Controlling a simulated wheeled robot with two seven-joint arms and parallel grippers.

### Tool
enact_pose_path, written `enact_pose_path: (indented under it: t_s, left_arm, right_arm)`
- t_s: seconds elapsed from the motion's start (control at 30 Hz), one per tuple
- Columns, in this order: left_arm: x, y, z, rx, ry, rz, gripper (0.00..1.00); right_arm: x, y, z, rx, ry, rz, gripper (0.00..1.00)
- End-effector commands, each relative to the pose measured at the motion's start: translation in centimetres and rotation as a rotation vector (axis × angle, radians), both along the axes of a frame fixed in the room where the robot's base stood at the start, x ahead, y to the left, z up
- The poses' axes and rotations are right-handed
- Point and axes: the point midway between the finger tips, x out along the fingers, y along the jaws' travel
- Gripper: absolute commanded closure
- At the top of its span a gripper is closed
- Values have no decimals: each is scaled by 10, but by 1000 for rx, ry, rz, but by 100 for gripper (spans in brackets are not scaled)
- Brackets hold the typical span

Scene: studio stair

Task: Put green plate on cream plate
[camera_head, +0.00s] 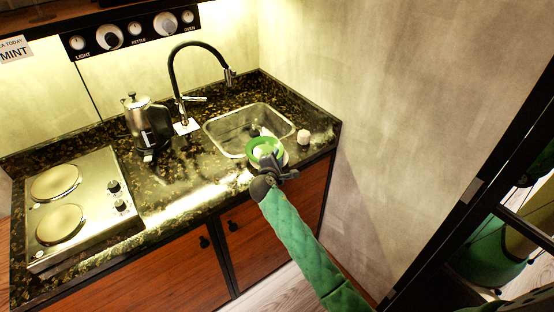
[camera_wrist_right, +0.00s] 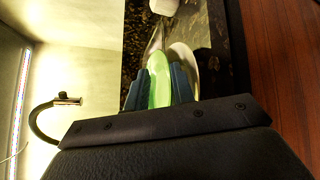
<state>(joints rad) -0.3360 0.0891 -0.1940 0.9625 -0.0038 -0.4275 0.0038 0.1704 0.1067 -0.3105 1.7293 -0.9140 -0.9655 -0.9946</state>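The green plate (camera_head: 257,144) is at the counter's front edge, before the sink; it also shows between the fingers in the right wrist view (camera_wrist_right: 159,80). The cream plate (camera_head: 285,159) shows as a pale rim beside and under the green one, partly hidden; in the right wrist view the cream plate (camera_wrist_right: 184,58) lies just behind the green plate. My right gripper (camera_head: 271,164) is at the near edge of the green plate, its fingers (camera_wrist_right: 159,90) closed on both sides of it. Whether the two plates touch, I cannot tell. My left gripper is not in view.
The sink (camera_head: 222,133) with a black tap (camera_head: 174,75) is behind the plates. A small white cup-like object (camera_head: 303,136) stands to the right. A kettle (camera_head: 146,122) and a two-plate hob (camera_head: 82,205) are at left. Counter between hob and plates is clear.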

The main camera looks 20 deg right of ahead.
Motion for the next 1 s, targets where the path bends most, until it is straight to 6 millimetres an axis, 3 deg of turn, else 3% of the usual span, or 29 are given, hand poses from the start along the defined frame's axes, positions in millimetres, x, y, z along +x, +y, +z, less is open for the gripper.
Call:
enact_pose_path:
  t_s: [0.13, 0.2, 0.3, 0.6, 1.0]
  left_arm:
    - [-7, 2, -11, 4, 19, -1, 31]
    - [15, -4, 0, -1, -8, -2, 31]
    - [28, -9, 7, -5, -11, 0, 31]
    - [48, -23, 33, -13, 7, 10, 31]
    - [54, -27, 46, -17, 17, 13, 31]
  right_arm:
    - [-17, 9, 1, 1, -1, 1, 76]
    - [-28, 15, 4, 2, -1, 1, 76]
    - [-44, 25, 8, 2, -2, 2, 76]
    - [-87, 48, 21, 1, -2, 2, 76]
    - [-103, 56, 26, 1, 0, 1, 76]
